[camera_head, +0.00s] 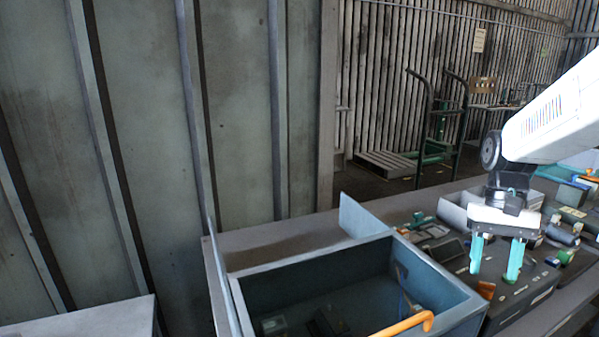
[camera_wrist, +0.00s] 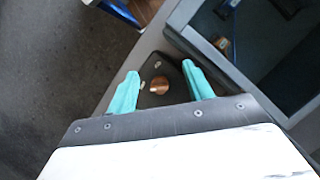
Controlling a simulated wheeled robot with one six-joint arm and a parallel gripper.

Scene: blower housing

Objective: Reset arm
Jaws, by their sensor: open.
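My gripper (camera_head: 496,262) has two teal fingers spread apart, pointing down over the right part of the workbench in the head view. Nothing is between the fingers there. In the wrist view my gripper (camera_wrist: 161,88) is open too. A dark plate with a round copper-coloured part (camera_wrist: 159,84) shows between and beyond the fingertips. I cannot tell how far below the fingers it lies. My white arm comes in from the right edge of the head view.
A blue-grey bin (camera_head: 455,287) with dark parts inside stands left of my gripper. An orange handle (camera_head: 405,325) shows at its front. Several small parts crowd the bench at right. A green cart (camera_head: 433,150) and a pallet (camera_head: 384,164) stand behind. A ribbed metal wall (camera_head: 140,130) fills the left.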

